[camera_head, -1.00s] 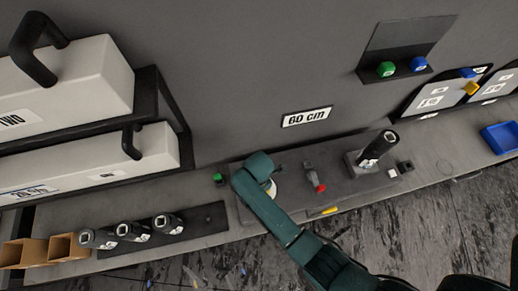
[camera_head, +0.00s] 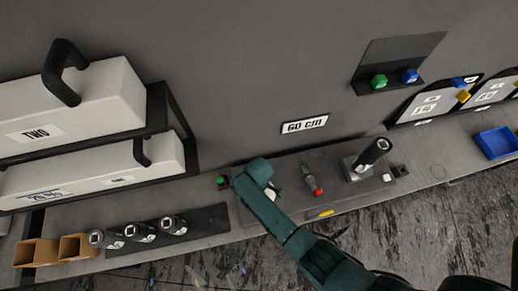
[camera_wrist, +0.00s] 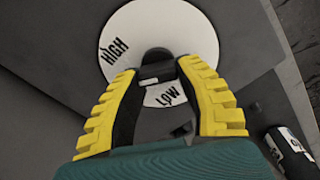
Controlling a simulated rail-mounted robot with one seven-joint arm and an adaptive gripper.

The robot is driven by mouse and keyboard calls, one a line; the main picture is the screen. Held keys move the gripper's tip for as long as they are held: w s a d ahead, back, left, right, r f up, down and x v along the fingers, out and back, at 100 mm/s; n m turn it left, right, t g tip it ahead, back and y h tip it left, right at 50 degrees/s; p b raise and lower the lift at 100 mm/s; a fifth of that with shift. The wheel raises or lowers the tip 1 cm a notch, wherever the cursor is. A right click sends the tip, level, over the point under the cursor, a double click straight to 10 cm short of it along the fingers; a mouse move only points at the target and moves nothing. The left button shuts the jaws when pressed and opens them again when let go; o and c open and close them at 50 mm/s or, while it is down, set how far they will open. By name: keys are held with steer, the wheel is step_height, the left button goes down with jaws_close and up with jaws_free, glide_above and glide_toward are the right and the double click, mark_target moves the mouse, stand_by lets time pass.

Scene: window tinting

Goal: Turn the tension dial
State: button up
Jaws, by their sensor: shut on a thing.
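The tension dial (camera_wrist: 190,28) is a white disc marked HIGH at upper left and LOW at lower right in the wrist view. A dark knob (camera_wrist: 157,68) stands at its centre. My gripper (camera_wrist: 155,75) has its yellow, ridged fingers closed on the knob, one on each side. The knob's pointer bears a small white mark, between the two words and nearer LOW. In the head view my arm covers most of the dial, and my fingertips are hidden.
A green button (camera_head: 221,181) is to the left. A blue tray (camera_head: 497,141) sits far right.

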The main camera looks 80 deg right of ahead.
steer(key=m+p, duration=0.1)
steer(key=m, duration=0.5)
steer(key=shift+s+d+f, duration=0.1)
jaws_close()
steer(key=o, duration=1.2)
jaws_free()
step_height(320, 180, up, 12)
steer(key=shift+r, duration=0.1)
